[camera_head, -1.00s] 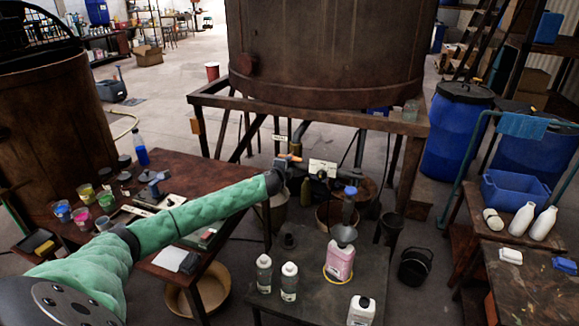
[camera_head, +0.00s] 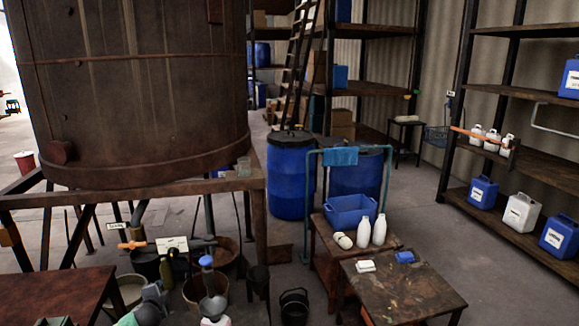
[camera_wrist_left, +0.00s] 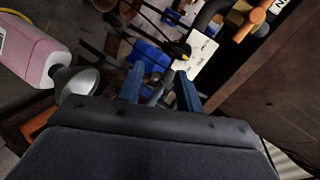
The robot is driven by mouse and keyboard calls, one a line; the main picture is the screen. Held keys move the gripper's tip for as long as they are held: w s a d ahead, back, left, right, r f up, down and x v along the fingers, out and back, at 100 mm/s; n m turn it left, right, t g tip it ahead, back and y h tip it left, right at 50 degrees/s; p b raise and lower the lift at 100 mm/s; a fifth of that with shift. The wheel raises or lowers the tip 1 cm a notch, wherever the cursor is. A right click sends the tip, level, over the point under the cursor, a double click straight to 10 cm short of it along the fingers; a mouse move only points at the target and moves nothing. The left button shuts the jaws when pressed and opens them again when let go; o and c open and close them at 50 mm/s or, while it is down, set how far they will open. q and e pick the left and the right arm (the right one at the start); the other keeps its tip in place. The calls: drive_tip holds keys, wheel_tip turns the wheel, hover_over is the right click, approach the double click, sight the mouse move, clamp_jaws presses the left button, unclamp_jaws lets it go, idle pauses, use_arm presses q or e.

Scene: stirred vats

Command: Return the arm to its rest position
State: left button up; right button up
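My left arm comes in at the bottom left of the head view, with only a short green piece and the grey left gripper (camera_head: 154,295) showing. In the left wrist view its two blue fingers (camera_wrist_left: 160,88) stand apart with nothing seen held between them. The gripper is over the floor area between the brown table and the funnel. A grey funnel (camera_head: 213,306) shows to its right, and in the wrist view the funnel (camera_wrist_left: 76,86) sits at the mouth of a pink bottle (camera_wrist_left: 32,48). My right gripper is in neither view.
A big rusty vat (camera_head: 140,90) stands on a frame behind the gripper. An orange-handled valve (camera_head: 132,245) and a white label (camera_head: 172,244) are close to it. A brown table (camera_head: 55,295) is at left. A table (camera_head: 415,292) and blue drums (camera_head: 290,178) are at right.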

use_arm(q)
drive_tip(key=s+d+f+n+g+h, duration=0.1)
drive_tip(key=s+d+f+n+g, duration=0.2)
drive_tip(key=s+d, duration=0.75)
drive_tip(key=s+d+f+n+g, duration=0.25)
drive_tip(key=s+d+f, duration=0.45)
drive_tip(key=s, duration=0.6)
drive_tip(key=s+d+r+n+g+h, duration=0.1)
drive_tip(key=s+d+r+n+g, duration=0.1)
drive_tip(key=s, duration=0.7)
drive_tip(key=s+d+r+n+g+h, duration=0.1)
drive_tip(key=s+d+n, duration=0.1)
drive_tip(key=s, duration=0.7)
drive_tip(key=s+d+r+n+g, duration=0.2)
drive_tip(key=s, duration=0.7)
drive_tip(key=s+d+f+x, duration=0.1)
drive_tip(key=s+x, duration=0.1)
drive_tip(key=x, duration=0.9)
drive_tip(key=s+d+x, duration=0.1)
drive_tip(key=s+x, duration=0.1)
drive_tip(key=x, duration=0.8)
drive_tip(key=s+f, duration=0.4)
drive_tip(key=f, duration=0.8)
drive_tip(key=s+f+g, duration=0.1)
drive_tip(key=s+f, duration=0.2)
drive_tip(key=f, duration=0.9)
drive_tip(key=shift+s+d+m+h, duration=0.35)
drive_tip(key=shift+d+h, duration=0.05)
drive_tip(key=shift+d, duration=0.1)
